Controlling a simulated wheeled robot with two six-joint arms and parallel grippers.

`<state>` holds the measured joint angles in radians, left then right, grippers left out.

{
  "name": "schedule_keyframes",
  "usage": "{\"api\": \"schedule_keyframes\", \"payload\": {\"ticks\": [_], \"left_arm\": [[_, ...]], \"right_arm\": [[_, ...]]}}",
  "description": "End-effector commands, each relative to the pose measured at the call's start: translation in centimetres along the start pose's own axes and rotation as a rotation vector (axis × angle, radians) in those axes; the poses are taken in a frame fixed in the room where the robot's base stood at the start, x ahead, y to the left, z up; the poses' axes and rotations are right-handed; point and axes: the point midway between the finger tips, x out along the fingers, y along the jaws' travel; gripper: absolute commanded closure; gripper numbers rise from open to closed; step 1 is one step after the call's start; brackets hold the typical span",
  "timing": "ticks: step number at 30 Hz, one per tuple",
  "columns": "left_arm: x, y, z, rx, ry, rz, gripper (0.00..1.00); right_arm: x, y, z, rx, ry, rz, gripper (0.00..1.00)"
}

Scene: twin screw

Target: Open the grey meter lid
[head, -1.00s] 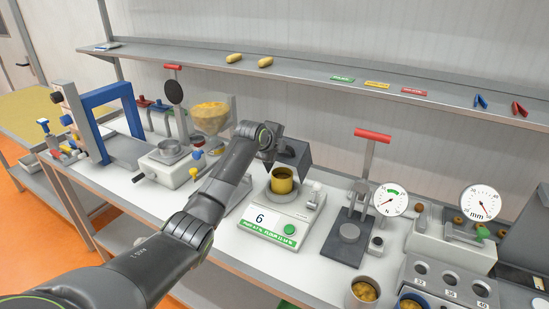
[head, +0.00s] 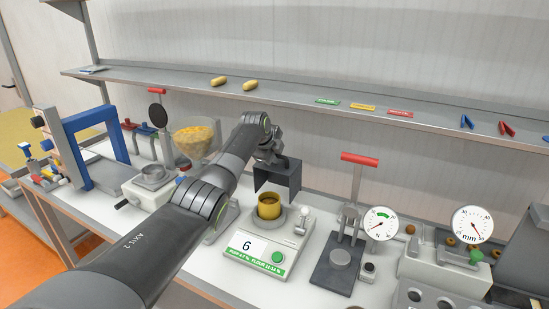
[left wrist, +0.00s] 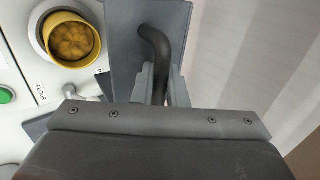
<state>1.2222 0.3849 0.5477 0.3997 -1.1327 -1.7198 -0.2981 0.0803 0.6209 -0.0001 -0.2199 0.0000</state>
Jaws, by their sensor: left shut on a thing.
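The grey meter lid (head: 284,177) stands raised at the back of the flour meter (head: 268,247), its hollow side facing front. A yellow cup (head: 270,207) with brown contents sits uncovered on the meter in front of it. My left gripper (head: 268,156) is behind and above the lid, its fingers mostly hidden in the head view. In the left wrist view my left gripper (left wrist: 160,86) is shut on the lid's dark bent handle (left wrist: 155,45), with the lid's grey plate (left wrist: 125,35) beside it and the cup (left wrist: 72,40) at upper left. My right gripper is not in view.
A press with a red handle (head: 367,159) and a dial (head: 381,223) stand right of the meter. A hopper of yellow grain (head: 195,138) stands left, behind my arm. A shelf (head: 300,104) runs along the wall above.

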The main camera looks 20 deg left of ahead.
Motion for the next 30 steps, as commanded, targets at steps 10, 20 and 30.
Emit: {"api": "schedule_keyframes", "payload": {"ticks": [10, 20, 30], "left_arm": [[0.14, 0.01, 0.00, -0.001, 0.000, 0.001, 1.00], [0.14, 0.02, 0.00, -0.002, 0.000, 0.001, 0.83], [-0.08, 0.00, 0.03, -0.001, 0.000, 0.001, 0.83]], "right_arm": [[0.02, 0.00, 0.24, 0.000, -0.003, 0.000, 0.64], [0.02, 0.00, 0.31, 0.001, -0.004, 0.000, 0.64], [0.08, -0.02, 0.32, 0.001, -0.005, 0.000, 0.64]]}}
